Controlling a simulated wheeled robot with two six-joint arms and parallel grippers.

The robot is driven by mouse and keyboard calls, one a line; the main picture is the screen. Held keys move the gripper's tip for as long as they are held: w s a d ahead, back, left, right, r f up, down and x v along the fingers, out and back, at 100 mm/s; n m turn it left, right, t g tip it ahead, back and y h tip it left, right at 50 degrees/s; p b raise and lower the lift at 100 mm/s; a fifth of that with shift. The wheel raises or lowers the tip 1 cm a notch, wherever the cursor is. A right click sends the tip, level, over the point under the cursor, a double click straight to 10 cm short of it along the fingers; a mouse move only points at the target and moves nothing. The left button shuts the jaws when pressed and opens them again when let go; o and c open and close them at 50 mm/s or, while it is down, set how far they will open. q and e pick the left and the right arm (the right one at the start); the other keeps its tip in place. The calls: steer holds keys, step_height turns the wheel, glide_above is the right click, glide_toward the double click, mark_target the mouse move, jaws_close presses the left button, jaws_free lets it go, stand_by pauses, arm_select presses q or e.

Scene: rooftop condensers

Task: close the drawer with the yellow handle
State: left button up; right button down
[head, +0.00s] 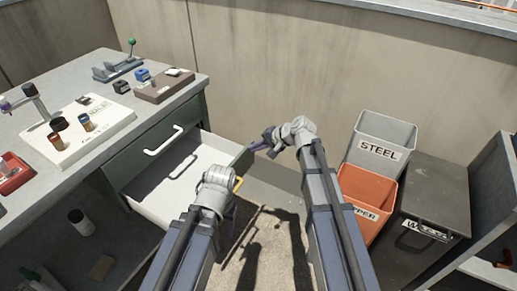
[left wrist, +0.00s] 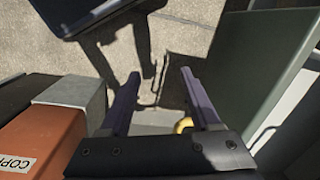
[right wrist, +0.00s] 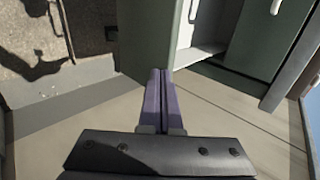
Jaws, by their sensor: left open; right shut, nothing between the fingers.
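The drawer (head: 175,185) is pulled out from the bench, showing its white inside. Its dark green front (head: 240,163) faces right and carries the yellow handle (head: 239,184), partly hidden by my left wrist. In the left wrist view the yellow handle (left wrist: 183,125) shows low, near the right finger of my left gripper (left wrist: 160,90), which is open; contact cannot be told. My right gripper (head: 262,143) is shut and empty by the far end of the drawer front. In the right wrist view its fingertips (right wrist: 160,73) overlap the lower edge of the green front (right wrist: 148,40).
A drawer with a white handle (head: 163,139) is shut in the bench. The benchtop (head: 105,110) holds blocks and fixtures. A grey STEEL bin (head: 385,135), an orange bin (head: 368,188) and a dark bin (head: 432,195) stand right. A wall (head: 270,70) closes off the back.

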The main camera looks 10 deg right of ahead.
steer(key=w+a, duration=1.2)
steer(key=a, duration=0.5)
steer(key=shift+w, duration=0.15)
steer(key=shift+d, duration=0.1)
